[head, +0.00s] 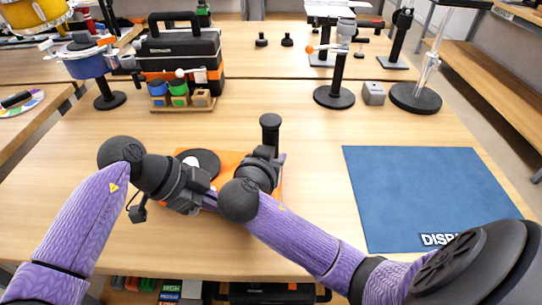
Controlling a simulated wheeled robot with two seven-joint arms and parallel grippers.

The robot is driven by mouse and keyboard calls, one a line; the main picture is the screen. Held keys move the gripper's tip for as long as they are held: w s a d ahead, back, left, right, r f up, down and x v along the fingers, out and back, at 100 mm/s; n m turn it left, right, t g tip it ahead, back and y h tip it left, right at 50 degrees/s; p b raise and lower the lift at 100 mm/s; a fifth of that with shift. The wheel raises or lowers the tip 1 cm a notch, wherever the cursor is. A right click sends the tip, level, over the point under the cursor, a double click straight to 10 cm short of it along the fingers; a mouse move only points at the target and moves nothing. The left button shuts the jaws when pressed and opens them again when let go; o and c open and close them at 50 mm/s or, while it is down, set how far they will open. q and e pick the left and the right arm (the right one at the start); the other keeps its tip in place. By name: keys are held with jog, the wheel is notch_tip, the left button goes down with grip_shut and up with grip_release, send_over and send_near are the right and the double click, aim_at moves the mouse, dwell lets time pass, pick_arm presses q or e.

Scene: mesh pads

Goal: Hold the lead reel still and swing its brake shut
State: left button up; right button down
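I cannot tell for sure which object is the lead reel. An orange plate (232,160) lies on the table under both my grippers, largely hidden by them. A dark round disc (204,162) shows on its left part, with a white piece beside it. A black upright knob or post (270,128) stands at its right part. My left gripper (200,190) is low over the plate's left side. My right gripper (262,165) is over its right side, close to the post. The fingertips of both are hidden, and whether either touches anything cannot be seen. No brake is clearly visible.
A blue mat (425,195) marked "DISPL..." lies at the right. A black toolbox (180,48), a small rack (182,102) of blocks, a blue drum on a stand (88,66) and a black-based stand (335,96) are farther back. A grey block (374,93) sits near that stand.

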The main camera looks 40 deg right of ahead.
pick_arm(q)
jog(key=shift+w+a+f+m+t+y, duration=0.25)
jog(key=shift+w+a+m+t+y, duration=0.25)
jog(key=shift+w+a+y, duration=0.55)
jog(key=shift+w+a+f+m+t+y, duration=0.45)
jog(key=shift+w+a+y, duration=0.3)
jog(key=shift+y, duration=0.55)
jog(key=shift+w+a+f+m+t+y, duration=0.1)
jog(key=shift+w+a+m+t+y, duration=0.25)
jog(key=shift+w+a+t+y, duration=0.5)
jog(key=shift+s+g+y, duration=0.1)
jog(key=shift+g+y, duration=0.2)
grip_shut()
